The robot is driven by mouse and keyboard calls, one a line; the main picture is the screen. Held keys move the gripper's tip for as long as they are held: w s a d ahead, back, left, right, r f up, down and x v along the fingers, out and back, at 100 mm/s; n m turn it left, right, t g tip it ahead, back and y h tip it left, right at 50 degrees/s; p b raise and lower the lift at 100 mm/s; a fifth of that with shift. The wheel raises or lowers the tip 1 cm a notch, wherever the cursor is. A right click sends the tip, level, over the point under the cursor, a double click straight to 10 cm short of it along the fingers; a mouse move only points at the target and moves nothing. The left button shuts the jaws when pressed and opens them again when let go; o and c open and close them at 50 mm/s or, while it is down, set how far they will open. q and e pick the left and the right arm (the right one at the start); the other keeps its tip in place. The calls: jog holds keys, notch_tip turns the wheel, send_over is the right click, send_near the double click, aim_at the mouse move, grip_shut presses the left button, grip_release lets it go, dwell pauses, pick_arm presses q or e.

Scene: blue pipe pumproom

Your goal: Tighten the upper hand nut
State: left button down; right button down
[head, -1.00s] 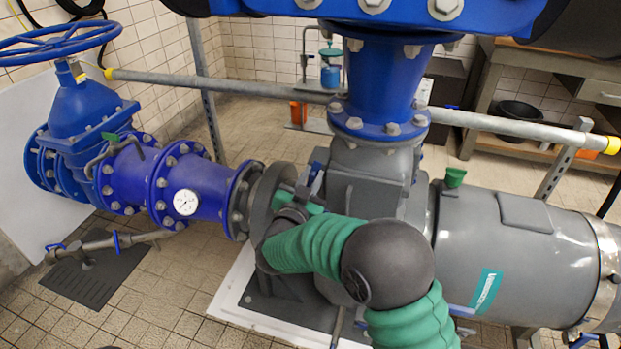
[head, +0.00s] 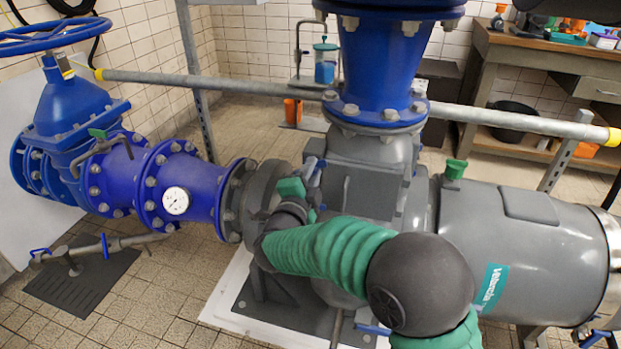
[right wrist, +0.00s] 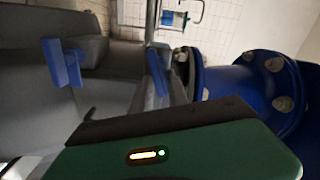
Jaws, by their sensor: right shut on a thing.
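The upper hand nut (head: 313,168) is a blue winged piece on the grey pump housing, below the upright blue pipe. In the right wrist view it is the blue bar (right wrist: 158,72) near the blue flange. My right gripper (head: 306,190), green and dark grey, is at the nut and shut on it. Its fingertips are mostly hidden by its own body and forearm. In the right wrist view the green gripper body fills the bottom. A second blue hand nut (right wrist: 62,62) sits farther left on the grey housing in that view. My left gripper is not in view.
The upright blue pipe (head: 383,70) rises above the grey pump (head: 375,185). A blue horizontal pipe with a gauge (head: 176,201) joins from the left. The grey motor (head: 520,245) is at right. A grey rail (head: 240,88) crosses behind.

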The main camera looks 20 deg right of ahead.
jog(key=shift+s+f+m+b, duration=0.1)
jog(key=shift+f+m+b, duration=0.25)
jog(key=shift+m+b, duration=0.6)
jog(key=shift+f+m+b, duration=0.3)
jog(key=shift+m+b, duration=0.45)
jog(key=shift+m, duration=0.3)
jog(key=c, duration=1.5)
grip_release()
jog(key=shift+r, duration=0.1)
jog(key=shift+s+r, duration=0.1)
jog(key=p+v, duration=0.4)
jog(key=v, duration=1.2)
jog(key=shift+s+a+p, duration=0.25)
jog(key=shift+p, duration=0.15)
